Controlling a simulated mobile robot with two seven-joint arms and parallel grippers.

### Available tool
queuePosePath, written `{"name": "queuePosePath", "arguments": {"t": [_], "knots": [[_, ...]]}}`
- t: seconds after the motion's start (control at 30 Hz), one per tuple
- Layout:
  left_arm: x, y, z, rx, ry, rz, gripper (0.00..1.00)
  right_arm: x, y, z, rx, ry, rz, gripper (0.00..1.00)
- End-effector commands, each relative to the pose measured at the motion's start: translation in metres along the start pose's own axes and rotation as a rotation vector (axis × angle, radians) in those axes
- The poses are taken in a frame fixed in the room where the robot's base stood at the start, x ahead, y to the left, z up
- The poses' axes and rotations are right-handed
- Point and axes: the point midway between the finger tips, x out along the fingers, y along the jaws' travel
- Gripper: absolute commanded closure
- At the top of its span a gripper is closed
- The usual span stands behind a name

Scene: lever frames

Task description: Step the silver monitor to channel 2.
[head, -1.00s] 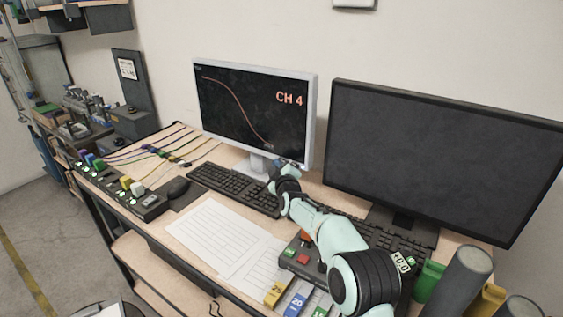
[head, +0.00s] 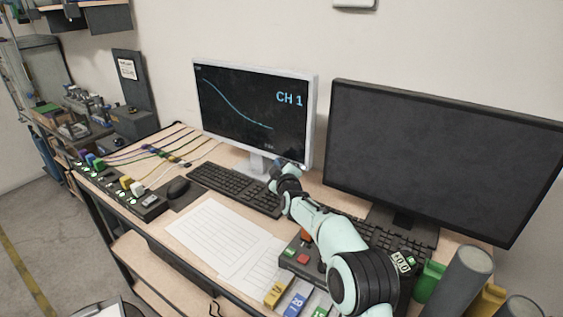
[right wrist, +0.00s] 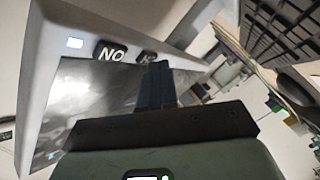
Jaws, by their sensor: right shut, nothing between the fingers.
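The silver monitor (head: 313,120) stands at the back of the desk. Its screen shows "CH 1" in blue with a falling blue curve. My right gripper (head: 279,170) is shut and empty at the monitor's lower edge, right of its stand. A second dark button (right wrist: 147,57) is partly hidden behind the fingers. I cannot tell whether the fingers touch it. My left gripper is not in view.
A large black monitor (head: 430,165), switched dark, stands to the right. A black keyboard (head: 236,188) lies before the silver monitor, with paper sheets (head: 215,235) in front. A control box with red buttons (head: 303,259) sits beside my right forearm. A mouse (head: 178,188) lies left.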

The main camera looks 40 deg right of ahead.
Motion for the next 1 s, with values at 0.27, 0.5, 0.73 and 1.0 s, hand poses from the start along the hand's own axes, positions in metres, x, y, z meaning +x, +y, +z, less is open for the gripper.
{"name": "queuePosePath", "arguments": {"t": [0.27,0.5,0.73,1.0], "knots": [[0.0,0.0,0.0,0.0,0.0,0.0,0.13,-0.009,-0.006,-0.006,0.0,0.0,0.0,1.0],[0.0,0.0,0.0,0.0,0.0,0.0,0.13,-0.01,-0.006,-0.006,0.0,-0.001,0.001,1.0],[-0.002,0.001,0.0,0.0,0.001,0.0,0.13,-0.017,-0.013,-0.014,0.0,0.002,-0.003,1.0],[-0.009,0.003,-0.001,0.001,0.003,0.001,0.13,-0.036,-0.026,-0.027,0.0,0.001,-0.002,1.0]]}}
